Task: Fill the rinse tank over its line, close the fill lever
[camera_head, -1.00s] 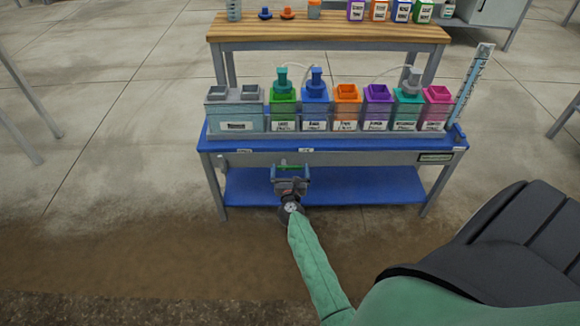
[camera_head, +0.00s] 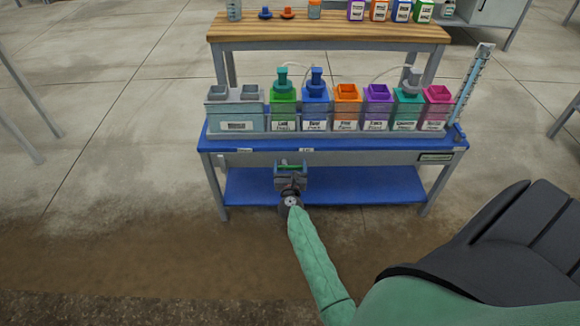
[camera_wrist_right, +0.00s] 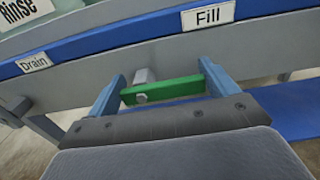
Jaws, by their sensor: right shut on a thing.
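The rinse tank (camera_head: 215,122) is the wide grey-blue container at the left end of the row on the blue bench. Its line and water level are too small to tell. The green fill lever (camera_wrist_right: 165,90) sits under the "Fill" label (camera_wrist_right: 208,14) on the bench front and lies roughly level across the picture. It also shows small in the head view (camera_head: 291,165). My right gripper (camera_wrist_right: 160,88) is shut on the lever, with one blue finger at each end of it. In the head view the right gripper (camera_head: 291,170) is at the bench front. My left gripper is not in view.
A "Drain" label (camera_wrist_right: 34,63) is left of the fill label. Several coloured containers stand right of the rinse tank, with a tilted clear scale tube (camera_head: 473,82) at the right end. The blue lower shelf (camera_head: 365,185) is bare. A wooden shelf (camera_head: 330,33) stands behind.

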